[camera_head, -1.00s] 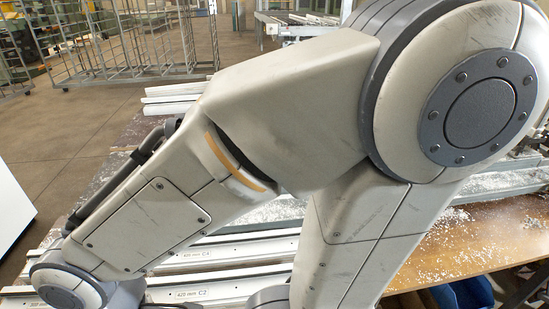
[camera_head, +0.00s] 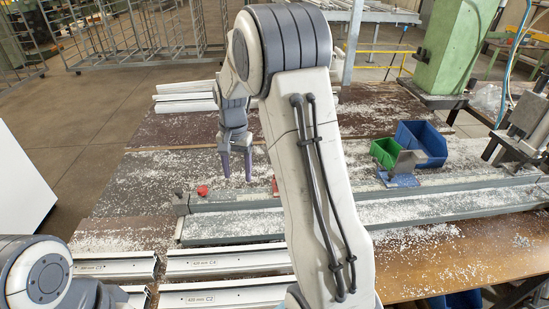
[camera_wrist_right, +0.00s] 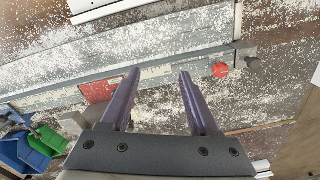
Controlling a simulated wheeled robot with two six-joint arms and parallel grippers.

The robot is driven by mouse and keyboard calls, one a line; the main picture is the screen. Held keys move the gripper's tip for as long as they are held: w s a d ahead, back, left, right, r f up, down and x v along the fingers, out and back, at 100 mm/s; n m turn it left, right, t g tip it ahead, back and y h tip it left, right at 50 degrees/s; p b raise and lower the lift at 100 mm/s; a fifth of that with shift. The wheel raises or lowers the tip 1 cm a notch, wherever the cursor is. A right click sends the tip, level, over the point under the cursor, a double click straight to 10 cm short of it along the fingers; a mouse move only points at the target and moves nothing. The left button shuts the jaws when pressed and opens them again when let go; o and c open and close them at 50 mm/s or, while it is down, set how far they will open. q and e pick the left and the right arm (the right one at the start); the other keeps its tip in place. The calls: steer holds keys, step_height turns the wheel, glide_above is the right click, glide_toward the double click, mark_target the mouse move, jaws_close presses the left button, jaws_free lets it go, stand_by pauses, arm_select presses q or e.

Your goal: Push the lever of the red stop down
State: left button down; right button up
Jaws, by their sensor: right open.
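A red block (camera_wrist_right: 100,90), which looks like the red stop, sits against the long grey rail (camera_wrist_right: 60,95) in the right wrist view; no lever can be made out clearly on it. In the head view only a narrow red strip (camera_head: 275,186) of it shows beside my arm. A red ball knob (camera_wrist_right: 221,70) is at the rail's end; it also shows in the head view (camera_head: 202,190). My right gripper (camera_head: 237,178) points down above the rail, between knob and block. Its purple fingers are apart and empty in the wrist view (camera_wrist_right: 160,72). My left gripper is out of view.
A green bin (camera_head: 384,152) and a blue bin (camera_head: 422,143) stand behind the rail at right. Labelled white profiles (camera_head: 225,262) lie in front. A green machine column (camera_head: 455,50) stands at the back right. My right arm hides the rail's middle.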

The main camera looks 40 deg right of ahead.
steer(key=d+m+p, duration=0.3)
steer(key=d+m, duration=0.2)
steer(key=d, duration=1)
arm_select(q)
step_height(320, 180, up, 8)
steer(key=p, duration=0.3)
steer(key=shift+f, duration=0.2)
arm_select(e)
steer(key=f, duration=1.1)
steer(key=shift+w+a+f, duration=0.1)
steer(key=shift+w, duration=0.1)
jaws_close()
